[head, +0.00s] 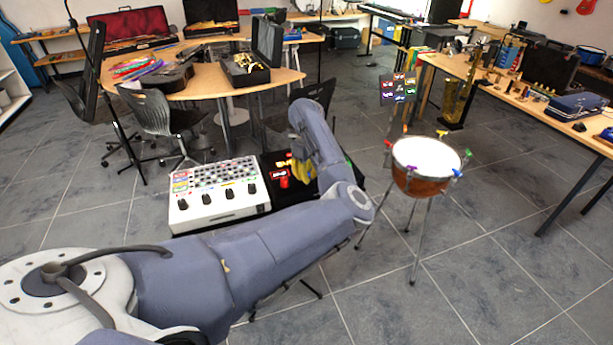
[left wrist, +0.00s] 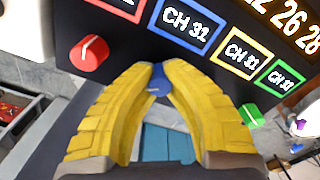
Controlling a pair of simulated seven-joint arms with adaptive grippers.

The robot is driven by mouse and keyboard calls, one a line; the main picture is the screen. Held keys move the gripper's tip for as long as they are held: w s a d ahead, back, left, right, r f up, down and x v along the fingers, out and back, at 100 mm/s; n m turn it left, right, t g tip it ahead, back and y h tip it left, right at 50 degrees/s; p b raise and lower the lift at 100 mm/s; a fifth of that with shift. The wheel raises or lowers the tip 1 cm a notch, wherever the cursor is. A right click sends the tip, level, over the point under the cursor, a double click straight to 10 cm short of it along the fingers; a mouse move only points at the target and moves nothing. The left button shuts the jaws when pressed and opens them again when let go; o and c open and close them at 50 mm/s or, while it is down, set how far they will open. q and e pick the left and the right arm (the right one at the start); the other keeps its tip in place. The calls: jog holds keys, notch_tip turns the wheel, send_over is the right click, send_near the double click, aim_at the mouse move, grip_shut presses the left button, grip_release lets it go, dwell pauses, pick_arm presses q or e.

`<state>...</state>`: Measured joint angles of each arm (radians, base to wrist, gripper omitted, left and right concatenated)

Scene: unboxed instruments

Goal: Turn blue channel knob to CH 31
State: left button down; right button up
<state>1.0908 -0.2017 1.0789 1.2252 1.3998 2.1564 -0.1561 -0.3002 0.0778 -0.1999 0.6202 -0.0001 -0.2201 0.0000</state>
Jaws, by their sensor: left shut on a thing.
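A black panel (left wrist: 130,45) carries coloured channel displays and knobs. The blue-framed display (left wrist: 187,24) reads CH 32. My left gripper (left wrist: 157,72) has its yellow fingers shut on the blue knob (left wrist: 158,80), just below that display. The fingers hide the knob's sides, and its pointer angle is hard to read. A red knob (left wrist: 90,52) is left of the fingers and a green knob (left wrist: 251,115) is right of them. In the head view the left gripper (head: 303,170) is at the black panel, partly behind my arm. My right gripper is not in view.
A white mixer-like box (head: 218,193) with black knobs stands left of the panel. A kettle drum (head: 424,168) on thin legs stands to the right. Tables with instruments line the back (head: 195,88) and right. The floor at the lower right is clear.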

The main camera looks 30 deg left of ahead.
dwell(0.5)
pick_arm(q)
jog(key=c, duration=1.2)
grip_release()
jog(key=shift+r, duration=0.1)
notch_tip(320, 180, up, 12)
jog(key=shift+f, duration=0.1)
